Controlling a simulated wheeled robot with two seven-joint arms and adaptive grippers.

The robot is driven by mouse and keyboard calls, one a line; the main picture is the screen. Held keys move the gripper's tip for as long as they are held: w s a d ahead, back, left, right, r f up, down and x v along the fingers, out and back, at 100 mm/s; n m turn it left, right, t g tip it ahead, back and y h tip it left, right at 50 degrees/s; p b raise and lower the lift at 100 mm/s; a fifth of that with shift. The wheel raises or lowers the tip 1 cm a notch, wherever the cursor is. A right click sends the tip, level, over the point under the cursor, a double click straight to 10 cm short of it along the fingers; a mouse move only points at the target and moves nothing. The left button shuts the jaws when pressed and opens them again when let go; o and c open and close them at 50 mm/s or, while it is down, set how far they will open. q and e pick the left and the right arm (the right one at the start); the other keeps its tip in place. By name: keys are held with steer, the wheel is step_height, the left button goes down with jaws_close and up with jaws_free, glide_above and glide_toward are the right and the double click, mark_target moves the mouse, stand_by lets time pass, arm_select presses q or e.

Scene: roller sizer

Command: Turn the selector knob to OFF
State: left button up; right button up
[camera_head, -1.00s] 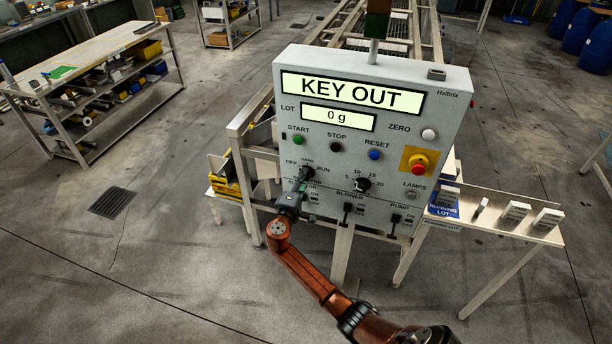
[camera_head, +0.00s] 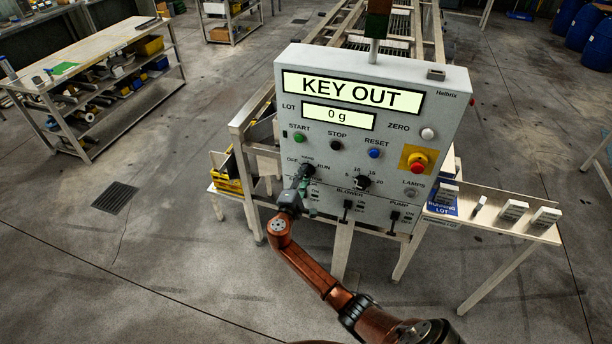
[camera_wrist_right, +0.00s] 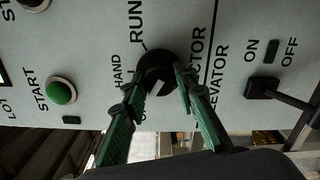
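The black selector knob (camera_head: 308,170) is on the lower left of the grey control panel (camera_head: 455,95), among the labels OFF, HAND and RUN. In the right wrist view the knob (camera_wrist_right: 158,66) has a pale mark on its face. My right gripper (camera_head: 303,179) is at the knob in the head view. In the right wrist view its two green fingers (camera_wrist_right: 158,80) stand apart, one on each side of the knob's face, with a visible gap between them. Whether they touch the knob I cannot tell. The knob's exact setting is partly hidden. My left gripper is not in view.
The panel display (camera_head: 352,93) reads KEY OUT, and a smaller one reads 0 g. A green START button (camera_head: 299,138) is above the knob. A red emergency button (camera_head: 418,168) is at right. Small levers (camera_head: 347,208) line the lower edge. A side shelf (camera_head: 500,228) holds tags.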

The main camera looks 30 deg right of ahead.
steer(key=o, duration=0.5)
steer(key=shift+a+f, duration=0.1)
steer(key=shift+a, duration=0.1)
steer(key=shift+d, duration=0.15)
steer(key=v, duration=1.2)
